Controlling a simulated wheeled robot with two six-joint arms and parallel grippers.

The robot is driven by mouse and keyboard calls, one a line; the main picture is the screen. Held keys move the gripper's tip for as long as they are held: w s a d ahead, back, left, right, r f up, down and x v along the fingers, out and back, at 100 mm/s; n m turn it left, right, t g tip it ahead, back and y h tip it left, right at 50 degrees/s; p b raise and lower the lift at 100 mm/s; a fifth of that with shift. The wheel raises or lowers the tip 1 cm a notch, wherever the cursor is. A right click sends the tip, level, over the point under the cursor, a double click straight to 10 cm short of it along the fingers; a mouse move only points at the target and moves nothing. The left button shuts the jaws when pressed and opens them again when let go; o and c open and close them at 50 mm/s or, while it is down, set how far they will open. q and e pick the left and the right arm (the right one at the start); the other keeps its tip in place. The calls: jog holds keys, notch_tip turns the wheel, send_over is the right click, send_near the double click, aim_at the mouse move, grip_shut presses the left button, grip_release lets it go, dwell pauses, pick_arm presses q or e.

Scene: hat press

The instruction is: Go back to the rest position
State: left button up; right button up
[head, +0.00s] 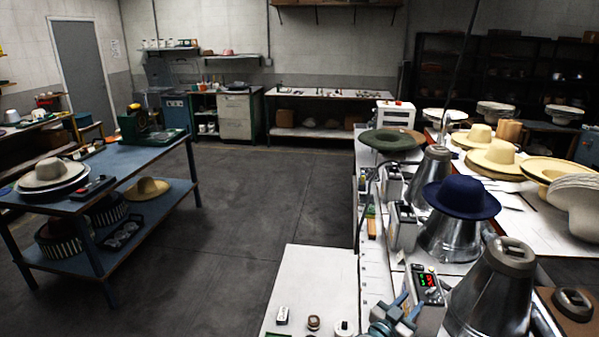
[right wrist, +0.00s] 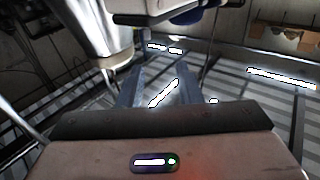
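My right gripper (head: 407,305) is at the bottom of the head view, over the white worktop and beside a control box with a red and green display (head: 428,287). In the right wrist view its two blue-grey fingers (right wrist: 160,88) stand apart with nothing held between them. My left gripper is not in the head view. The nearest metal cone (head: 492,290) is bare, to the right of my right gripper.
The white worktop (head: 312,285) carries a few small items near its front edge. Straw-coloured hats (head: 497,157) lie on the table at the right. A blue table (head: 135,165) with hats stands at the left. The grey floor (head: 240,215) between is clear.

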jog(key=s+a+r+n+t+y, duration=0.3)
jog(key=a+r+n+t+y, duration=0.2)
jog(key=a+n+t+y, duration=0.35)
jog(key=s+a+f+n+g+y, duration=0.5)
jog(key=s+a+n+y, duration=0.15)
jog(key=s+y, duration=0.35)
jog(key=s+d+f+m+g+h, duration=0.1)
jog(key=s+d+f+g, duration=0.2)
jog(key=s, duration=0.5)
jog(key=s+d+m+g+h, duration=0.15)
jog(key=s+g, duration=0.25)
jog(key=s, duration=0.4)
jog(key=s+d+f+g+h, duration=0.2)
jog(key=s+d+g, duration=0.2)
jog(key=s, duration=0.4)
notch_tip(320, 180, down, 36)
jog(key=s+d+g+b, duration=0.1)
jog(key=d+g+b, duration=0.15)
jog(key=b, duration=0.35)
jog(key=s+f+b, duration=0.2)
jog(key=s+f, duration=0.7)
jog(key=f, duration=0.3)
jog(key=s+d+f+m+b, duration=0.1)
jog(key=s+f+b, duration=0.1)
jog(key=s+f, duration=0.7)
notch_tip(320, 180, down, 3)
jog(key=shift+s+d+r, duration=0.1)
jog(key=shift+s+d, duration=0.1)
jog(key=shift+s, duration=0.05)
